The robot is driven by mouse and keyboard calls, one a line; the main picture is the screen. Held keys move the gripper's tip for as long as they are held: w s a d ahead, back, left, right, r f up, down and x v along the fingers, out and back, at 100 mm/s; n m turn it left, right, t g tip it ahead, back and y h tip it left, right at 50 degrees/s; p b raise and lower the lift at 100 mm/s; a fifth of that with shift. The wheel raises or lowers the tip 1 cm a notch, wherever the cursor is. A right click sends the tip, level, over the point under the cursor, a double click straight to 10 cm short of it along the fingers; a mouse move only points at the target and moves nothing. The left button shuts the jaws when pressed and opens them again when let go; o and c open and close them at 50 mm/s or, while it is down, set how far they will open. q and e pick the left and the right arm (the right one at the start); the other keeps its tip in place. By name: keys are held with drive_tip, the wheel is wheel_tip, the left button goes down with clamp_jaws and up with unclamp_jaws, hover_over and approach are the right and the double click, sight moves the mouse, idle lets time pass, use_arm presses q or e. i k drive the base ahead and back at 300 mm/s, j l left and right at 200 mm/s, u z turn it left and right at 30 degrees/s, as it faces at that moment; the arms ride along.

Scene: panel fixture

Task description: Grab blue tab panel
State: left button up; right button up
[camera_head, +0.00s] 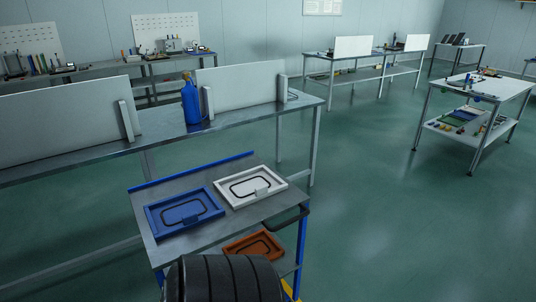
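A blue panel (184,211) lies flat on the left of a small grey cart top (215,225). It is a shallow rectangular frame with a dark rounded loop on its face and a small blue tab near its front edge. A white panel (232,199) of similar form, with a dark loop and a grey tab, lies just to its right. Neither of my grippers shows in the head view.
An orange-brown panel (255,246) is on a lower level of the cart, partly hidden. A dark handle (287,217) sticks out at the cart's right. Behind stands a long workbench (240,121) with a blue bottle (191,105). Open green floor lies right.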

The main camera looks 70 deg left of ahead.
sight(170, 216)
drive_tip(key=u, duration=3)
